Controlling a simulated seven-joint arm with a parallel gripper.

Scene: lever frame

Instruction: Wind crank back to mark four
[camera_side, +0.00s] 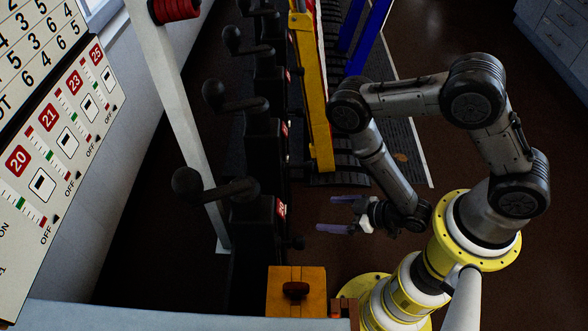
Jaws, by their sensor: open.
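Several black cranks with round knobs stand in a row on dark posts. The nearest crank (225,190) points left from its post, with its knob at the left end. A second crank (240,102) and a third crank (255,48) stand behind it. I cannot tell which one the task means, and no mark four on a crank is readable. My gripper (336,214) is open and empty, its two purple-grey fingers pointing left. It is to the right of the nearest crank's post, apart from it.
A numbered panel (50,150) fills the left side. A pale upright post (180,110) stands left of the cranks. A yellow beam (313,95) rises behind my gripper. Dark floor lies open at right.

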